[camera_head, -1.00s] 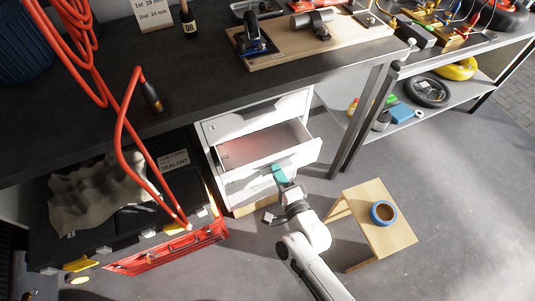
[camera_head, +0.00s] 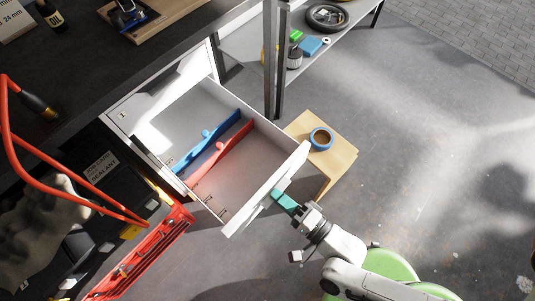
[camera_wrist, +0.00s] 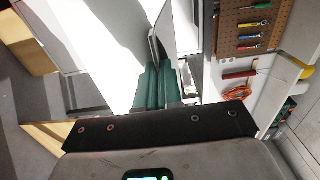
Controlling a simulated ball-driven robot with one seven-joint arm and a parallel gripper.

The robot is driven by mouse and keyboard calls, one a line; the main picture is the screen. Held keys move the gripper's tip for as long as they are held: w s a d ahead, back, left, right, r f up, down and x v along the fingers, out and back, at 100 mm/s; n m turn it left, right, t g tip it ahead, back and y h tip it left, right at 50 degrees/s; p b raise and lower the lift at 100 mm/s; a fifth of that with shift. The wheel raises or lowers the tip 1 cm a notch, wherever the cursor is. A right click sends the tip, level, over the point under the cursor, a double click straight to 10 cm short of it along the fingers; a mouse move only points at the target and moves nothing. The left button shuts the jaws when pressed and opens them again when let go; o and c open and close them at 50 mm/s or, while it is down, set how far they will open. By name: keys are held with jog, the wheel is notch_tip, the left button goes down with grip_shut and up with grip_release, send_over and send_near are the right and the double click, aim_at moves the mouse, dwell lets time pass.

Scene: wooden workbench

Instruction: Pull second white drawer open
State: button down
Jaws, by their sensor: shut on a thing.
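The second white drawer (camera_head: 262,195) is pulled far out of the white cabinet (camera_head: 122,112), below a shut top drawer front. In the wrist view the green fingers (camera_wrist: 157,88) are close together against the white drawer front (camera_wrist: 105,45).
A small wooden stool (camera_head: 335,158) with a blue-rimmed cup (camera_head: 321,138) stands close beyond the drawer's right side. A red toolbox part (camera_head: 150,255) and a hanging red hose (camera_head: 75,185) are at left. Open grey floor (camera_head: 430,130) lies to the right.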

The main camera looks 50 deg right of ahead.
jog(key=shift+s, duration=0.4)
jog(key=c, duration=1.3)
grip_release()
jog(key=s, duration=1)
jog(key=shift+s+b, duration=0.4)
